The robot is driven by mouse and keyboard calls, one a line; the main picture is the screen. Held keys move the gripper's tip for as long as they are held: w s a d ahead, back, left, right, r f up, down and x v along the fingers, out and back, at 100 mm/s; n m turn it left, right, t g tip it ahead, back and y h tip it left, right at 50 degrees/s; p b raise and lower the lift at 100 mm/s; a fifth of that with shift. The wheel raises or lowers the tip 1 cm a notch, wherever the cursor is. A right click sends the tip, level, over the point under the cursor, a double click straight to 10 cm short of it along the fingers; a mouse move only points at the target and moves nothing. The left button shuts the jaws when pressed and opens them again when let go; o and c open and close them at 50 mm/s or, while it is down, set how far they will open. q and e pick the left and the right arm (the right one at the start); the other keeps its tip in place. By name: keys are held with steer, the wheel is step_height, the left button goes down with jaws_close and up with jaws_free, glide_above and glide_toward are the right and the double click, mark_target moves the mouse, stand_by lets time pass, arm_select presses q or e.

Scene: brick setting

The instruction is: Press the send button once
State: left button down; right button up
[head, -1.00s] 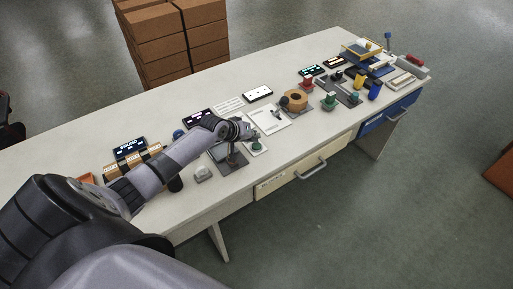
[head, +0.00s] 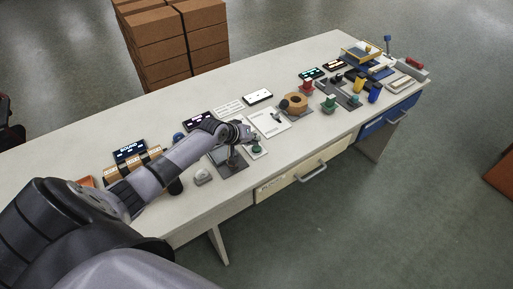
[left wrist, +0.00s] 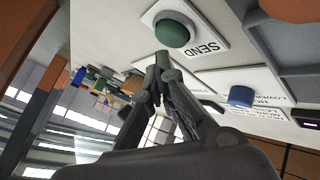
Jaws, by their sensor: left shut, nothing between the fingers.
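The send button is a green dome on a white plate lettered SEND; it shows large in the left wrist view (left wrist: 173,33) and small near the desk's front edge in the head view (head: 257,149). My left gripper (head: 249,134) is shut and empty. In the left wrist view its joined fingertips (left wrist: 162,60) point at the plate, close beside the green dome. I cannot tell whether they touch the plate; the dome's top is not covered by them. My right gripper is not in view.
A blue button (left wrist: 241,96) sits on another labelled plate. On the white desk (head: 70,148) are a brown round block (head: 294,103), green and red buttons, small displays and, at the far right, stacked trays. Drawers (head: 303,174) are in front. Cardboard boxes (head: 165,45) stand behind.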

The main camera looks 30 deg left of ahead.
mark_target(254, 147)
arm_select(q)
steer(key=shift+f, duration=0.1)
steer(key=shift+f, duration=0.35)
steer(key=shift+f+b, duration=0.4)
steer(key=shift+f, duration=0.1)
stand_by(0.8)
stand_by(0.3)
steer(key=shift+r+p, duration=0.9)
steer(key=shift+p, duration=0.1)
step_height(254, 147, up, 5)
steer(key=p, duration=0.5)
